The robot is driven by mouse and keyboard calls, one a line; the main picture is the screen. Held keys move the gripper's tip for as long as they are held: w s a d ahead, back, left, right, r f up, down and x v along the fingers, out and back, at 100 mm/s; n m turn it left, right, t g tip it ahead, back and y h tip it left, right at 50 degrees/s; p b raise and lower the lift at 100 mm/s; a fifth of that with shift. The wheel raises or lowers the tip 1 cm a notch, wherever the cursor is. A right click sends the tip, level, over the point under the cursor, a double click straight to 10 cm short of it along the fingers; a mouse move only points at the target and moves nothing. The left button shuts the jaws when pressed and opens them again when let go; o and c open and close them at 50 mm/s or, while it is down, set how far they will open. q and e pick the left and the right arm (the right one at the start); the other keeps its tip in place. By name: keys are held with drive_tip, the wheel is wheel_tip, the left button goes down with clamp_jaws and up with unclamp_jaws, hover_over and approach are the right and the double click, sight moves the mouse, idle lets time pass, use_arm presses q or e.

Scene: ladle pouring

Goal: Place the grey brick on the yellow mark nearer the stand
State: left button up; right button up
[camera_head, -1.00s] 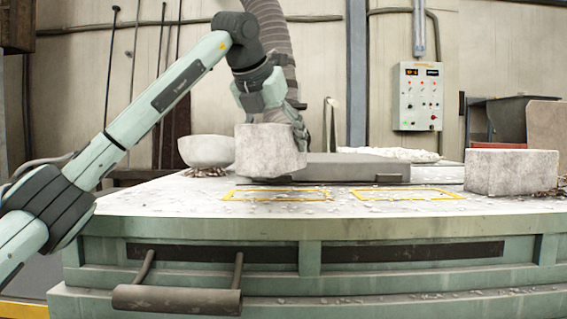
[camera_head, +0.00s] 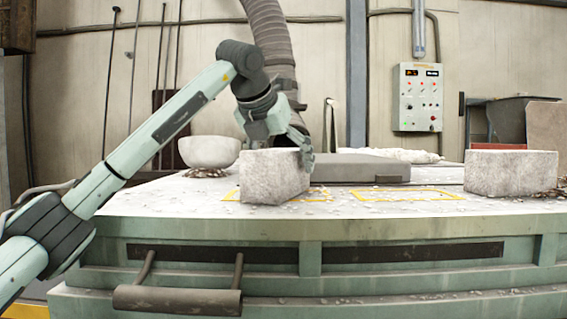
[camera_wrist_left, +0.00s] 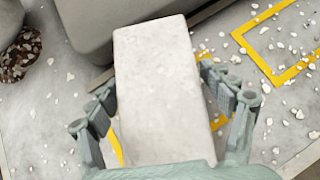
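The grey brick (camera_head: 274,177) is in my left gripper (camera_head: 297,146), low over the left yellow mark (camera_head: 232,196). It sits turned at an angle and covers most of that mark. Whether its underside touches the table cannot be told. In the left wrist view the fingers lie along both sides of the brick (camera_wrist_left: 160,90), and bits of yellow line show beside it. The right yellow mark (camera_head: 408,190) is empty apart from pale chips; it also shows in the left wrist view (camera_wrist_left: 262,62). My right gripper is out of view.
A flat grey block (camera_head: 358,168) lies just behind the marks. A pale bowl (camera_head: 209,151) rests on brown rubble at the left. Another pale grey block (camera_head: 510,172) stands at the right on the table (camera_head: 400,209). Loose chips are scattered about.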

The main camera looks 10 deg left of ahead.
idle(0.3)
use_arm(q)
drive_tip(key=shift+s+r, duration=0.25)
drive_tip(key=shift+r, duration=0.05)
drive_tip(key=b+v, duration=0.1)
drive_tip(key=v, duration=1)
drive_tip(key=shift+s, duration=0.15)
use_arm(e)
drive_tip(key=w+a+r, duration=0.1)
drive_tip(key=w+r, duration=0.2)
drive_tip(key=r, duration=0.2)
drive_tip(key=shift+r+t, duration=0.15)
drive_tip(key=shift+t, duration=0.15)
